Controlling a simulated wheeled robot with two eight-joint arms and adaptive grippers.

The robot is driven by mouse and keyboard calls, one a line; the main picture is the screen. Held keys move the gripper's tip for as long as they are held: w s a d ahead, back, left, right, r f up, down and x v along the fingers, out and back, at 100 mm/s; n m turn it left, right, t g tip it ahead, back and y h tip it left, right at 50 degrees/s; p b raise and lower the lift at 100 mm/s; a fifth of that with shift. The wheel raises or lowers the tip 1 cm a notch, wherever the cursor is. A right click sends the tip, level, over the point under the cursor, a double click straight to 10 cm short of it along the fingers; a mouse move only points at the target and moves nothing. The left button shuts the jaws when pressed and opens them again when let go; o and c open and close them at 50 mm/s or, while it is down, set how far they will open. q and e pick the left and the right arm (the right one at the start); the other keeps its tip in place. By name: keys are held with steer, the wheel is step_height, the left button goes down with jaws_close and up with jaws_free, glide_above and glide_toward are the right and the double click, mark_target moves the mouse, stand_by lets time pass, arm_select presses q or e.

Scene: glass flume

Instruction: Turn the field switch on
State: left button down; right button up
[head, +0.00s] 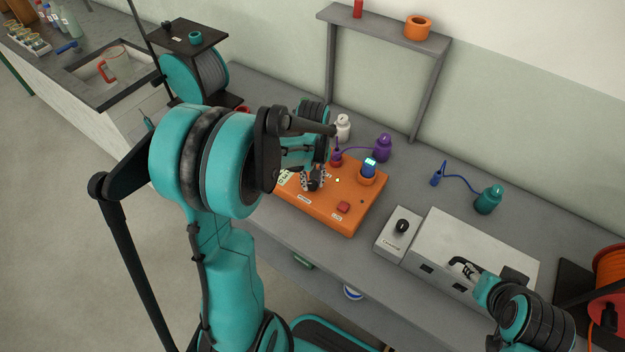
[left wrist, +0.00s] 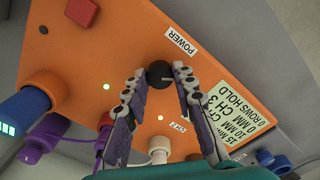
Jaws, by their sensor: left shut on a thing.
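The orange control box (head: 325,214) sits on the grey bench. Its black knob (left wrist: 159,74) stands beside a label reading POWER (left wrist: 181,41). My left gripper (head: 313,183) is over the box; in the left wrist view its two fingers (left wrist: 162,80) are closed on opposite sides of this knob. In the head view the gripper mostly hides the knob. A small light (head: 337,180) on the box glows green. A separate grey box with a black knob (head: 401,226) stands to the right, untouched. My right gripper (head: 464,267) is over a larger pale box; its jaw opening is unclear.
The orange box also carries a red button (head: 343,207) and a blue unit with a lit display (head: 369,167). A grey frame (head: 384,17) rises at the back.

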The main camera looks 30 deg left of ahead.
mark_target(313, 183)
arm_select(q)
steer(key=m, duration=0.7)
stand_by(0.6)
steer(key=c, duration=1.2)
jaws_free()
step_height(313, 183, up, 12)
